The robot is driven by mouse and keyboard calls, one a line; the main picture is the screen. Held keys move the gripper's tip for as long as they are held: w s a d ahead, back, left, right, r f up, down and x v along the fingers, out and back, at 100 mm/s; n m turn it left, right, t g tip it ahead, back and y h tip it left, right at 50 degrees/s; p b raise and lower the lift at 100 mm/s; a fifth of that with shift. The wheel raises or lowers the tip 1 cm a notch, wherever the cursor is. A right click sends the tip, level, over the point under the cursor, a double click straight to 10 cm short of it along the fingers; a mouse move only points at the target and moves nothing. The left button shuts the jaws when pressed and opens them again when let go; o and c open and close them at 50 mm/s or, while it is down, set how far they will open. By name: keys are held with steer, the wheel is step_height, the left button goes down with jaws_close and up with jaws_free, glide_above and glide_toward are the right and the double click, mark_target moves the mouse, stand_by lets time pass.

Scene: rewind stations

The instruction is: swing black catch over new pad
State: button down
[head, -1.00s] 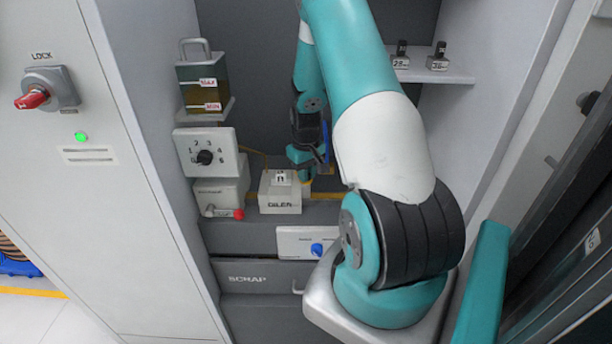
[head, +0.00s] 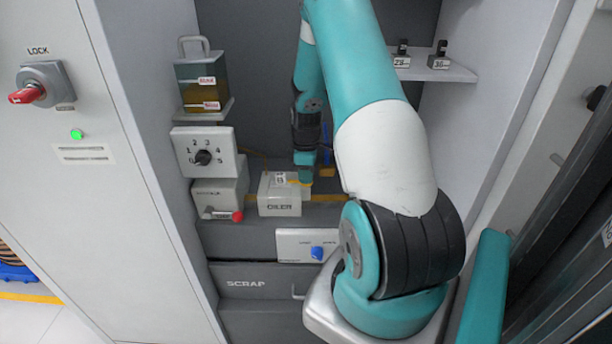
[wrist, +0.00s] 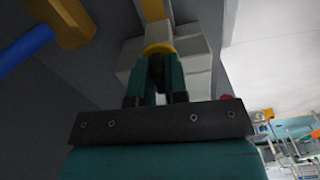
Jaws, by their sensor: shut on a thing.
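The pale grey OILER box (head: 279,202) stands on the ledge in the recess. My gripper (head: 304,184) points down at the box's right end in the head view. In the wrist view my gripper (wrist: 160,60) has its fingers close together, shut on a small yellow piece (wrist: 158,48) against the pale block (wrist: 192,46). A small label plate (head: 280,179) shows on top of the box. I cannot make out a black catch or a pad; the fingers and arm hide part of that area.
A mallet (wrist: 62,22) with a blue handle lies beside the gripper. Left of the box are a grey unit with a red knob (head: 237,216) and a dial panel (head: 204,153). An oil tank (head: 201,84) is above. The SCRAP drawer (head: 252,281) is below. Numbered blocks (head: 438,62) sit on a shelf.

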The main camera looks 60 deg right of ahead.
steer(key=shift+d+r+n, duration=0.1)
steer(key=shift+n, duration=0.6)
steer(key=c, duration=1.1)
jaws_free()
steer(key=shift+c, duration=0.2)
step_height(320, 180, up, 12)
steer(key=b, duration=0.2)
steer(key=shift+b, duration=0.4)
